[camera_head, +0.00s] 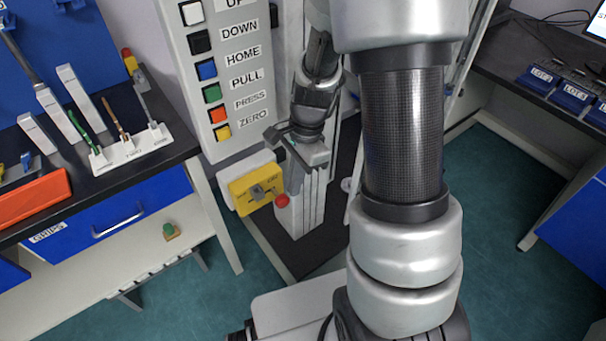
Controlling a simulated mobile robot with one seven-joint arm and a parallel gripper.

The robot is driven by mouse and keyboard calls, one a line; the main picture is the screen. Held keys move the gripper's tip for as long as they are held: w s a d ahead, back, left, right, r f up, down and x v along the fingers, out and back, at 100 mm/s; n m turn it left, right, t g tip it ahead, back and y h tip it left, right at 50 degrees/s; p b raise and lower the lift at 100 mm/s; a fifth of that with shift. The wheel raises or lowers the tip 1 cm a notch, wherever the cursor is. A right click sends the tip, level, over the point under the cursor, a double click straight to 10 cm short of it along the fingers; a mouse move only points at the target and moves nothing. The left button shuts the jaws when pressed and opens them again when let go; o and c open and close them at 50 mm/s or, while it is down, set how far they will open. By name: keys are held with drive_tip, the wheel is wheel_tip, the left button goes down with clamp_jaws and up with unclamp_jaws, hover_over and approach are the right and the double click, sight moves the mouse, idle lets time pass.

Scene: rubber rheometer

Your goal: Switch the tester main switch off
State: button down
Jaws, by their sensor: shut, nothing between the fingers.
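Small lettering on the plate is too small to read, so I cannot tell the switch's setting. My gripper (293,188) points down just right of the yellow plate, its fingers shut and empty. I see a small gap in the picture between the fingers and the handle; whether they touch anything is unclear. A red round knob (282,201) sits right beside the fingertips, at the plate's right side.
The button panel (222,80) stands above, labelled UP, DOWN, HOME, PULL, PRESS and ZERO. A dark bench (95,185) with blue drawers and a tool rack (135,148) is at the left. Blue lot bins (575,95) stand on the right bench.

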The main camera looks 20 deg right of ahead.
sight(285, 198)
drive_tip(key=shift+a, duration=0.1)
drive_tip(key=s+a+p, duration=0.1)
drive_tip(key=s+a, duration=0.1)
drive_tip(key=a, duration=0.4)
drive_tip(key=shift+a+p, duration=0.15)
drive_tip(key=shift+p, duration=0.25)
drive_tip(key=d+r+p, duration=0.1)
drive_tip(key=d, duration=0.1)
drive_tip(key=w+d+r+p, duration=0.1)
drive_tip(key=r, duration=0.1)
drive_tip(key=shift+d, duration=0.35)
wheel_tip(285, 198, up, 9)
drive_tip(key=d+p, duration=0.1)
drive_tip(key=p, duration=0.1)
drive_tip(key=shift+d+f, duration=0.2)
drive_tip(key=shift+d, duration=0.05)
